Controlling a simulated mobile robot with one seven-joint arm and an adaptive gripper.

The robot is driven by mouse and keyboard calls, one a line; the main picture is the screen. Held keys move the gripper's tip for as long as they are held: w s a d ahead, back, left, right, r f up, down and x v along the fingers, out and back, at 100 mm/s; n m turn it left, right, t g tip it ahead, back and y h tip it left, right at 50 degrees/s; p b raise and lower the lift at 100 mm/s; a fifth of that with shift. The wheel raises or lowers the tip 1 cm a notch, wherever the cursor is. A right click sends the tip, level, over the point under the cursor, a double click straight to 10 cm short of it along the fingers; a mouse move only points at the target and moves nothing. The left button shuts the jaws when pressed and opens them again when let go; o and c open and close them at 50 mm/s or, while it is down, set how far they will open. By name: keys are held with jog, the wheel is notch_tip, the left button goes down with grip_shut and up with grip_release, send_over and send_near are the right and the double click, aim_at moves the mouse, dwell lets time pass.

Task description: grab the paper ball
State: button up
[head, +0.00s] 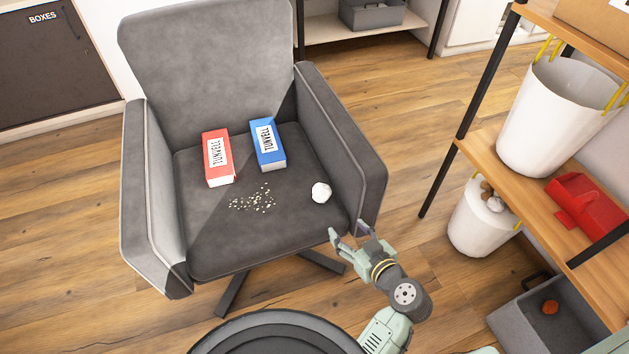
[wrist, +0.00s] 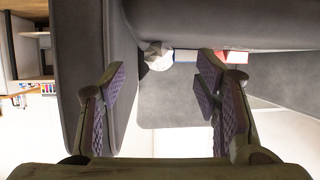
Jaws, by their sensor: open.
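The paper ball (head: 321,192) is small, white and crumpled. It lies on the right part of the seat of a grey armchair (head: 200,60), near the right armrest. My gripper (head: 348,230) is open and empty, in front of the chair's front right corner, a short way from the ball and apart from it. In the wrist view the ball (wrist: 157,55) shows beyond and between the open fingers (wrist: 160,82), at the top of the gap.
A red box (head: 218,158) and a blue box (head: 267,145) lie on the seat, with scattered crumbs (head: 252,199) in front. The right armrest (head: 345,140) rises beside the ball. A shelf with a white bucket (head: 545,115) and red scoop (head: 585,205) stands at right.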

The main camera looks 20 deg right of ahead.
aim_at(325, 196)
jog(key=w+p, duration=0.1)
jog(key=w, duration=0.2)
jog(key=w+a, duration=0.1)
jog(key=w, duration=0.3)
jog(key=w+p, duration=0.1)
jog(key=w, duration=0.3)
jog(key=shift+a+f+p, duration=0.1)
jog(key=shift+a+p, duration=0.05)
jog(key=shift+p, duration=0.2)
jog(key=shift+p+x, duration=0.5)
jog(key=shift+x, duration=2.15)
jog(key=shift+c, duration=0.3)
jog(key=c, duration=0.5)
